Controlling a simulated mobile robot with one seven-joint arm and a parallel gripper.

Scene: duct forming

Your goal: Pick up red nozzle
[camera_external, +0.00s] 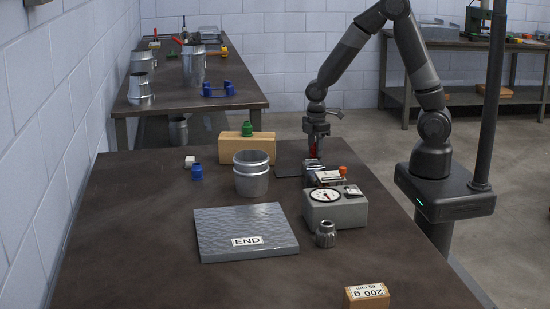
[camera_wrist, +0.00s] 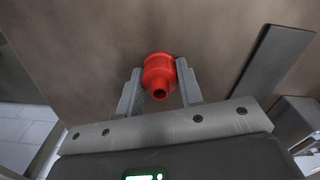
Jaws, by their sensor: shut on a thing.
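The red nozzle (camera_wrist: 159,74) is between the two fingers of my gripper (camera_wrist: 160,85) in the wrist view, with its narrow open end towards the camera. The fingers are shut on its sides. In the external view my gripper (camera_external: 314,150) points down at the back right of the near table, and a small part of the red nozzle (camera_external: 314,152) shows between the fingers. I cannot tell whether the nozzle touches the surface below.
A metal duct collar (camera_external: 251,178) stands left of my gripper. A grey gauge box (camera_external: 336,211) and a metal fitting (camera_external: 326,236) are nearer the camera. A beige block with a green nozzle (camera_external: 247,130) stands behind. A grey END plate (camera_external: 245,224) lies in front.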

